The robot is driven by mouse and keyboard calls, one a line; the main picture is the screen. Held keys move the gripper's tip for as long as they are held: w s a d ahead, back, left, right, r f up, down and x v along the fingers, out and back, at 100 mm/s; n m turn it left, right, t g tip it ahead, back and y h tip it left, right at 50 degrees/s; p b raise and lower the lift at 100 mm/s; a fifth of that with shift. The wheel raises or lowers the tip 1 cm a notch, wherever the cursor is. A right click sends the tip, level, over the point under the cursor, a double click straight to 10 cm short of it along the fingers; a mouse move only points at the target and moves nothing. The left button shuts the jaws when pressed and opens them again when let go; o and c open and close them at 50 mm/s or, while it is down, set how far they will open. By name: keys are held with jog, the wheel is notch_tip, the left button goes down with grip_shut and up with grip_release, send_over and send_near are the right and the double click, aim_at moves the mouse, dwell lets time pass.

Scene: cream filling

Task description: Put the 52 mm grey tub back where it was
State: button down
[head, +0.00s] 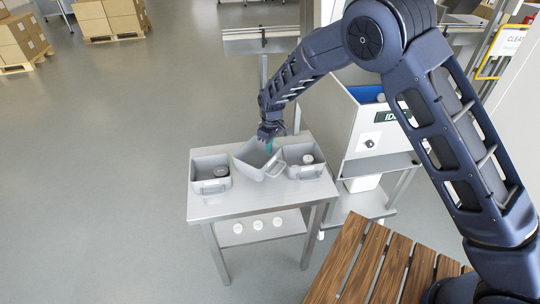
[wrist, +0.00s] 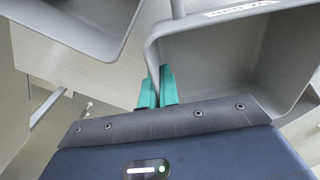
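The middle grey tub (head: 249,160) is tilted above or on the table between two similar tubs; I cannot tell if it touches the top. I cannot read a size on it, so I cannot confirm it is the 52 mm one. My gripper (head: 269,146) reaches it from above at its far rim. In the wrist view the teal fingers (wrist: 157,90) sit close together on either side of the wall of the tub (wrist: 205,55). The fingers look shut on that wall. The inside of the tub looks empty, and a white label shows at its upper edge.
A left tub (head: 205,162) and a right tub (head: 305,170) stand upright on the metal table (head: 232,205), each with a round container inside. Several white jars stand on the lower shelf. A white cabinet (head: 375,135) stands at the right. A wooden slatted surface (head: 365,262) is nearer.

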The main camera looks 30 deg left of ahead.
jog(key=shift+f, duration=2.2)
jog(key=c, duration=1.6)
grip_release()
jog(key=shift+f, duration=0.1)
jog(key=shift+c, duration=0.2)
notch_tip(320, 180, up, 12)
jog(key=shift+w, duration=0.3)
